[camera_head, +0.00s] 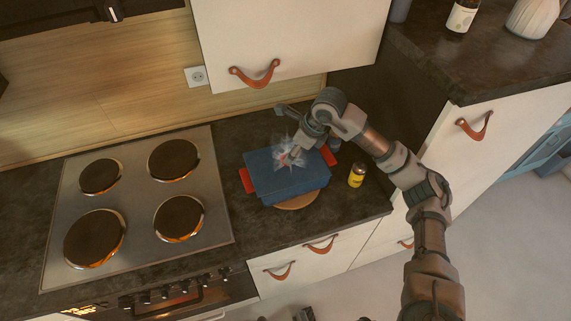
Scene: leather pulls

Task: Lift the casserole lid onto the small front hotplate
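A blue rectangular casserole (290,190) with red side handles stands on a round wooden board (298,202) on the dark counter, right of the stove. Its blue lid (262,162) appears to be on top. A pale, spiky, burst-like shape covers the middle of the lid and hides any knob. My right gripper (292,156) reaches down to this spot from the right, at or just above the lid. I cannot tell whether its fingers are closed on anything. The small front hotplate (178,217) is the stove's front right one, and is bare. My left gripper is not in view.
The steel stove (138,205) has several bare hotplates. A yellow jar with a dark lid (356,176) stands just right of the casserole. A white wall cabinet (285,45) hangs above and behind. The counter between casserole and stove is clear.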

